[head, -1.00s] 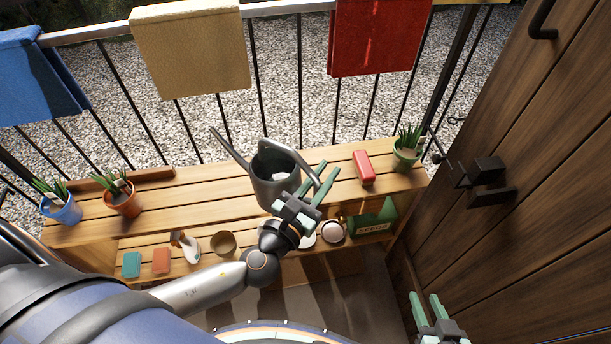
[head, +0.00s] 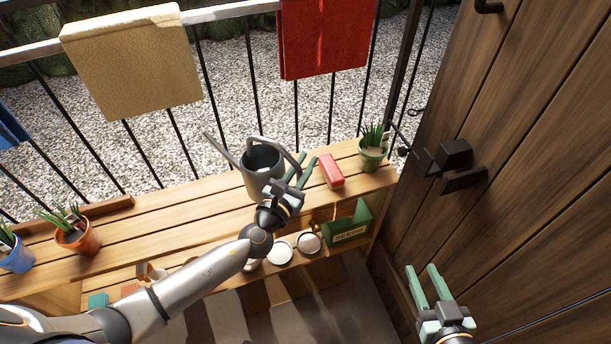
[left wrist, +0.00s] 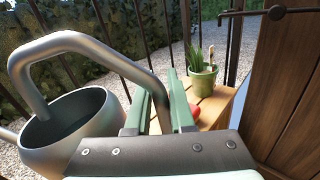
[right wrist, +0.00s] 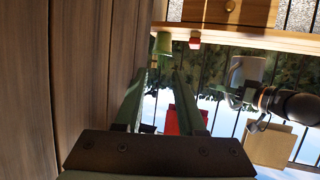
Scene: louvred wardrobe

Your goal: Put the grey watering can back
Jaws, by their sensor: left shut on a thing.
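The grey watering can (head: 262,183) is upright over the upper board of the wooden bench (head: 195,207), with its spout to the left. I cannot tell whether its base touches the board. My left gripper (head: 303,168) is shut on the can's curved handle, on the right side of the can. In the left wrist view the handle of the can (left wrist: 65,128) runs down between the fingers (left wrist: 163,105). The can also shows in the right wrist view (right wrist: 248,70). My right gripper (head: 423,280) is open and empty beside the wooden door.
A red block (head: 331,171) and a green potted plant (head: 371,152) stand right of the can. An orange pot (head: 76,238) and a blue pot (head: 16,257) stand left. The lower shelf holds a green seed box (head: 349,225). The wooden door (head: 500,200) bounds the right.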

